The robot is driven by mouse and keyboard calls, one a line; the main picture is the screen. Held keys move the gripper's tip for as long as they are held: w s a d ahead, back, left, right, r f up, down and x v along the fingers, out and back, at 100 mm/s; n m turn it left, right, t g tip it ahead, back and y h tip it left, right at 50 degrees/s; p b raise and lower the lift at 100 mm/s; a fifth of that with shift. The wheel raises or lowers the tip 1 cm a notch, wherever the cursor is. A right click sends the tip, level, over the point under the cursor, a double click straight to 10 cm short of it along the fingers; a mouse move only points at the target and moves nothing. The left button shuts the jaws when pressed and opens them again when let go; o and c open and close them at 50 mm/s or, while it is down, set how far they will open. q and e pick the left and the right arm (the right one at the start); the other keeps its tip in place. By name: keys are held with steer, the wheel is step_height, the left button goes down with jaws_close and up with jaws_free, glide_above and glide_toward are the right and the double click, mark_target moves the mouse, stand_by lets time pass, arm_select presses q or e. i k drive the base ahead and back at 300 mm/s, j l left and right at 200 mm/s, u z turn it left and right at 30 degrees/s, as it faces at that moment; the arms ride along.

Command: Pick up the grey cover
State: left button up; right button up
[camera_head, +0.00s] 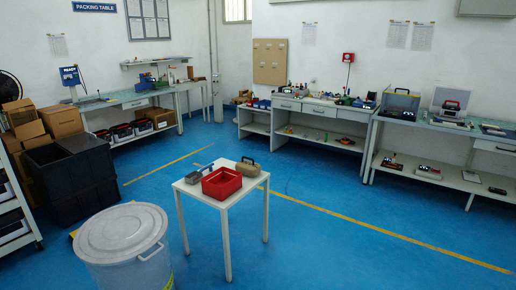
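A small white table (222,203) stands in the middle of the blue floor. On it is a red open-topped box (222,184). A small grey object (193,178) lies to the left of the red box, near the table's left corner. A grey-brown piece with an arched handle (248,169) sits behind and to the right of the red box. Both are small in the picture, and I cannot tell for certain which one is the grey cover. Neither of my grippers shows in the head view.
A large whitish bin with a lid (122,232) stands front left of the table. Black crates (70,177) and cardboard boxes (61,121) are stacked at left. Workbenches (308,106) line the back wall. Blue floor is free to the right of the table.

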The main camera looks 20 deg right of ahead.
mark_target(496, 133)
steer(key=i+l+z, duration=0.15)
steer(key=l+z, duration=0.25)
steer(key=i+l+z, duration=0.2)
steer(key=l+z, duration=0.15)
steer(key=i+l+z, duration=0.6)
steer(key=l+z, duration=0.15)
steer(key=i+l+z, duration=0.4)
steer(key=i+z, duration=0.4)
steer(key=i, duration=1.65)
steer(key=i+l+u, duration=0.15)
steer(key=i, duration=0.3)
steer(key=i+u, duration=0.15)
steer(key=i, duration=0.3)
steer(key=i+l+u, duration=0.15)
steer(key=i, duration=0.25)
steer(key=i+l+u, duration=0.15)
steer(key=i+l, duration=0.15)
steer(key=i, duration=0.1)
